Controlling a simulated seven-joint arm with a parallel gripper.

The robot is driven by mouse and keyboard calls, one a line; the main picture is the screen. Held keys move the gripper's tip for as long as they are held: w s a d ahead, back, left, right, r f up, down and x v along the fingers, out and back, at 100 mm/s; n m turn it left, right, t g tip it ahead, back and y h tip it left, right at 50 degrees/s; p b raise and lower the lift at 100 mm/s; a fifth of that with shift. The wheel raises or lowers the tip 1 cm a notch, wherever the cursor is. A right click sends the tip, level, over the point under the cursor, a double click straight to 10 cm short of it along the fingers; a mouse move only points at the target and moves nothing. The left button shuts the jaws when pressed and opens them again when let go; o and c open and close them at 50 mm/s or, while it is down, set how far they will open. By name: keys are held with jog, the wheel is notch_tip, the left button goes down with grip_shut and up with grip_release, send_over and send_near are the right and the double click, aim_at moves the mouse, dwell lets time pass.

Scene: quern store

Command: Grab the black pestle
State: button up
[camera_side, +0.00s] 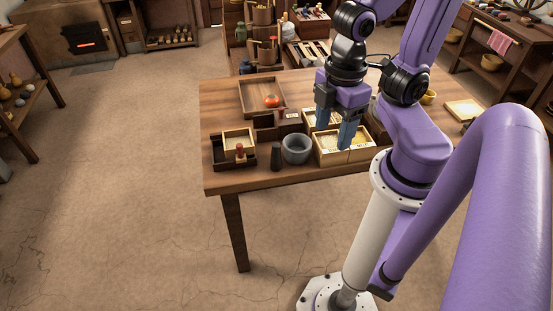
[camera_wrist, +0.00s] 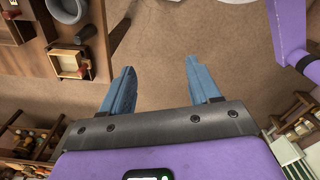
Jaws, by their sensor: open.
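The black pestle (camera_side: 276,157) is a short dark cylinder standing near the table's front edge, just left of the grey stone mortar (camera_side: 296,149). In the wrist view the pestle (camera_wrist: 86,34) shows at the upper left beside the mortar (camera_wrist: 68,8). My gripper (camera_side: 333,132) is open, with blue fingers and nothing between them. It is above the table, to the right of the pestle and higher than it. In the wrist view my gripper (camera_wrist: 160,66) has bare floor between its fingers, and the pestle lies to their left.
Left of the pestle is a dark tray (camera_side: 220,158) with a light wooden box (camera_side: 239,134) and a red-topped piece (camera_side: 240,152). Right of the mortar is a grain-filled box (camera_side: 333,153). A wooden tray (camera_side: 246,96) holding a red tomato-like thing (camera_side: 271,100) stands behind.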

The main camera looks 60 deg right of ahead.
jog(key=w+a+f+n+g+h, duration=0.1)
jog(key=w+a+f+h, duration=0.35)
jog(key=w, duration=0.35)
jog(key=w+a+f+n+h, duration=0.1)
jog(key=w+a+f+h, duration=0.35)
jog(key=w, duration=0.25)
jog(key=n+h, duration=0.3)
jog(key=h, duration=0.6)
send_near(274, 158)
jog(key=shift+t, duration=0.4)
jog(key=d, duration=0.6)
jog(key=shift+d, duration=0.1)
jog(key=shift+s+d+f, duration=0.1)
jog(key=shift+d, duration=1.25)
jog(key=shift+s+d, duration=0.1)
jog(key=shift+d, duration=1.25)
jog(key=c, duration=1)
